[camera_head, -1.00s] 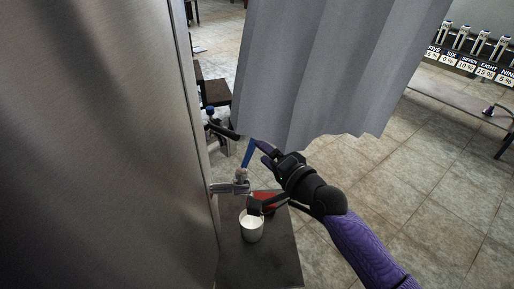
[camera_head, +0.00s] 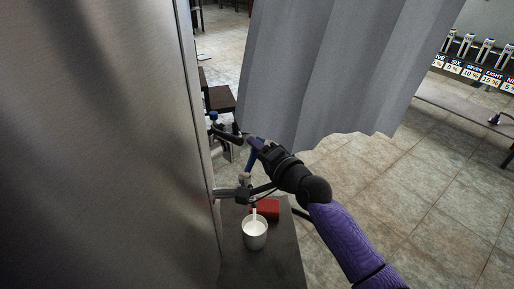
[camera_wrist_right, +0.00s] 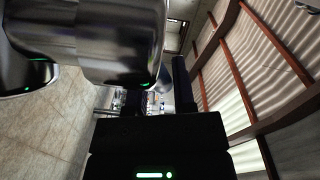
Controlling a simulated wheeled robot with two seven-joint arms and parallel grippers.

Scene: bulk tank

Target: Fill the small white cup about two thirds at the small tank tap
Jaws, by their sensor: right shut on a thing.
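The small white cup (camera_head: 255,236) stands upright on a dark stand beside the tank. A thin white stream (camera_head: 255,215) runs down into it; the level inside is hard to judge. The small tank tap (camera_head: 228,193) sticks out from the tank (camera_head: 110,150) above and slightly left of the cup. My right gripper (camera_head: 246,191) reaches in from the right, shut on what looks like the tap handle; its fingertips are small and partly hidden. The wrist view shows a large shiny metal part (camera_wrist_right: 85,35) close to the gripper. My left gripper is not in view.
A red object (camera_head: 266,208) lies behind the cup on the dark stand (camera_head: 275,265). A grey curtain (camera_head: 325,75) hangs behind my right arm. A bench (camera_head: 460,105) stands at the far right. Tiled floor is open at the right.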

